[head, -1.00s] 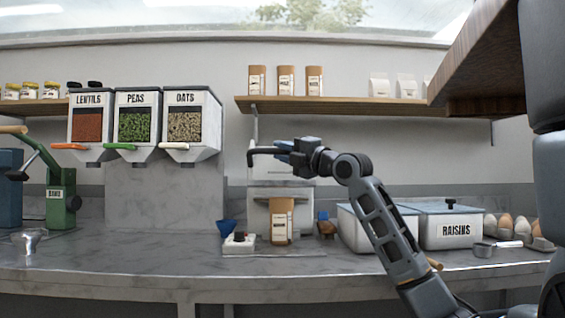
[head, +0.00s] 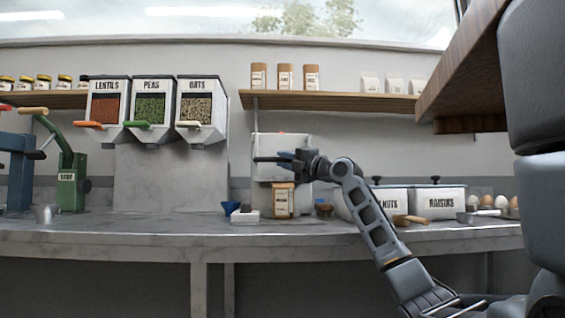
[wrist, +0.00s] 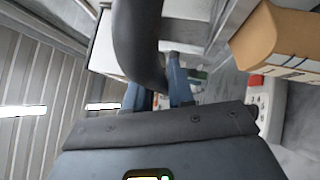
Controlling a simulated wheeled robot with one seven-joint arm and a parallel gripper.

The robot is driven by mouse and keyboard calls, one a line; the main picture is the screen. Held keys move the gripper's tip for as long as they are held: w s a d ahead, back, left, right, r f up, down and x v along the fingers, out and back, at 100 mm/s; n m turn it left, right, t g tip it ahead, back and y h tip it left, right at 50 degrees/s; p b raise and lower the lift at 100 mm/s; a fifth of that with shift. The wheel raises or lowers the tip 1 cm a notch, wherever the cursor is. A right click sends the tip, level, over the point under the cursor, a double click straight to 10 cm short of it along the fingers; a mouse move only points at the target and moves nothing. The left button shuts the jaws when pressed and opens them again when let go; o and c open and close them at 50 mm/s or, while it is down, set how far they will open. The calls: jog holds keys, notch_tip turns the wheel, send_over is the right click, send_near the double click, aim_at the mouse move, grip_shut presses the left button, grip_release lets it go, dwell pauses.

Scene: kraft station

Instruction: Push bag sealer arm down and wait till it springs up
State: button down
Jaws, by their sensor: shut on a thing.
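The bag sealer (head: 300,143) is a pale machine standing on the counter below the wall shelf. Its dark sealer arm (head: 266,159) juts left across the machine's front. My gripper (head: 287,158) is shut on this arm, with blue fingers. In the wrist view, the sealer arm (wrist: 138,40) is a thick dark curved bar running down to the fingers (wrist: 157,95); the exact grip is partly hidden. A brown kraft bag (head: 283,203) stands upright under the arm, at the sealer's front. It also shows in the wrist view (wrist: 275,38).
A small white box with a red button (head: 244,215) and a blue funnel (head: 230,207) are left of the bag. Lidded raisins (head: 438,203) and nuts bins stand right, near a wooden-handled tool (head: 408,219). Lentils, peas and oats dispensers (head: 150,110) hang left.

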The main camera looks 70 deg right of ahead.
jog(key=shift+d+f, duration=0.1)
dwell(0.3)
jog(key=c, duration=1.1)
grip_release()
jog(key=shift+o, duration=0.2)
jog(key=p+v, duration=0.1)
jog(key=v, duration=0.6)
jog(key=shift+s, duration=0.3)
